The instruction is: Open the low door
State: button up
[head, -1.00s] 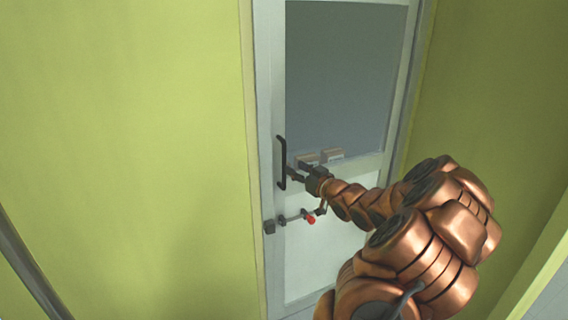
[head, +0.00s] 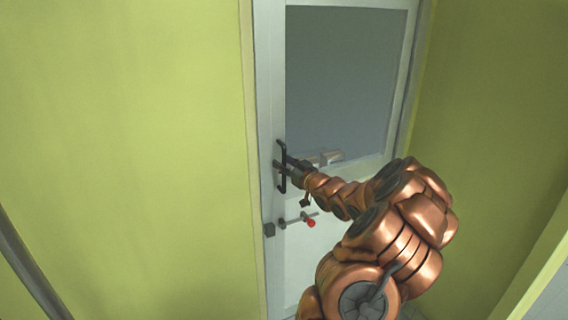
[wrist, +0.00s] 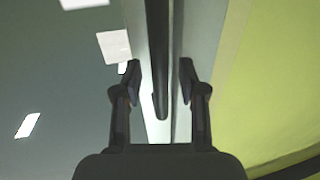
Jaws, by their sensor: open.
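The door (head: 380,170) is a pale grey-white frame with a large grey glass pane, and it looks closed in the green wall. A black vertical bar handle (head: 282,166) is on its left side. A bolt with a red knob (head: 311,223) sits below the handle. My gripper (head: 281,167) is at the handle, its fingers pointing left. In the wrist view my gripper (wrist: 160,72) is open, with one finger on each side of the handle (wrist: 158,60). The fingers look apart from the bar; the exact depth is hard to tell.
Green walls flank the door on the left (head: 120,150) and right (head: 500,120). A small dark block (head: 269,229) sits on the frame left of the bolt. White patches show on the glass in the wrist view.

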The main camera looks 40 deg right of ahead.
jog(key=shift+w, duration=0.15)
jog(key=shift+c, duration=0.3)
grip_shut()
dwell(0.4)
